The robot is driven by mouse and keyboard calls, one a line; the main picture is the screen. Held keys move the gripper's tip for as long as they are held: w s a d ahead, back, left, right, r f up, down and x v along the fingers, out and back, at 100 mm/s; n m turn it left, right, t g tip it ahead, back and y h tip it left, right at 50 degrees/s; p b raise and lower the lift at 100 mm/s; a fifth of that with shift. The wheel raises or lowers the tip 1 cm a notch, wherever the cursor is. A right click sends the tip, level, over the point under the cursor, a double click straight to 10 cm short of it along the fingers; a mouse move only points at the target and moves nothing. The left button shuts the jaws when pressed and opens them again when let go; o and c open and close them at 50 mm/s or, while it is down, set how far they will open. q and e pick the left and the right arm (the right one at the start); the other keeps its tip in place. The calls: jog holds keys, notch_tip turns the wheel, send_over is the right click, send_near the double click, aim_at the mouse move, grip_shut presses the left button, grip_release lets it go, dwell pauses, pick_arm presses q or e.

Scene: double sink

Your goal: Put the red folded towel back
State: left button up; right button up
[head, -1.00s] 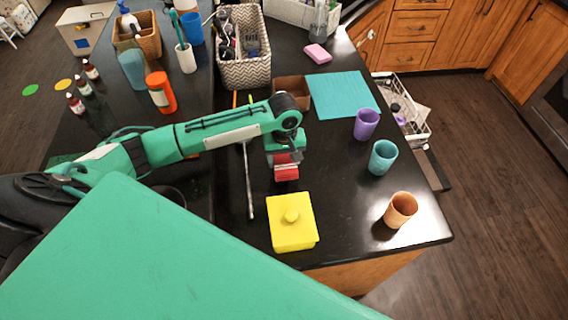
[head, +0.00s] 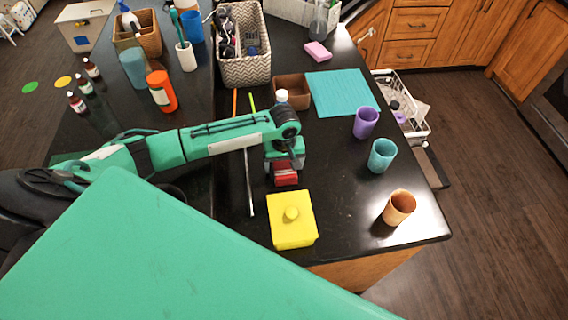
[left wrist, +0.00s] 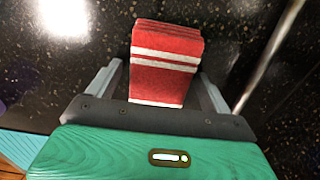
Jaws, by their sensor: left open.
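The red folded towel (head: 286,179) has white stripes and lies on the black counter just behind the yellow lidded box. In the left wrist view the towel (left wrist: 166,62) is between the two fingers of my left gripper (left wrist: 160,85), with dark gaps beside it. My left gripper (head: 284,168) is open, pointing down over the towel, and hides part of it in the head view. My right gripper is not in view.
A yellow lidded box (head: 292,222) stands close in front of the towel. A metal bar (head: 249,185) lies to its left. A brown box (head: 292,91), teal mat (head: 342,93), purple cup (head: 366,122), teal cup (head: 381,155) and orange cup (head: 398,208) stand around.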

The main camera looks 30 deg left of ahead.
aim_at(284, 164)
pick_arm(q)
jog(key=shift+r, duration=0.1)
notch_tip(284, 164, up, 12)
jog(key=b, duration=0.2)
jog(key=shift+b, duration=0.35)
jog(key=shift+r, duration=0.1)
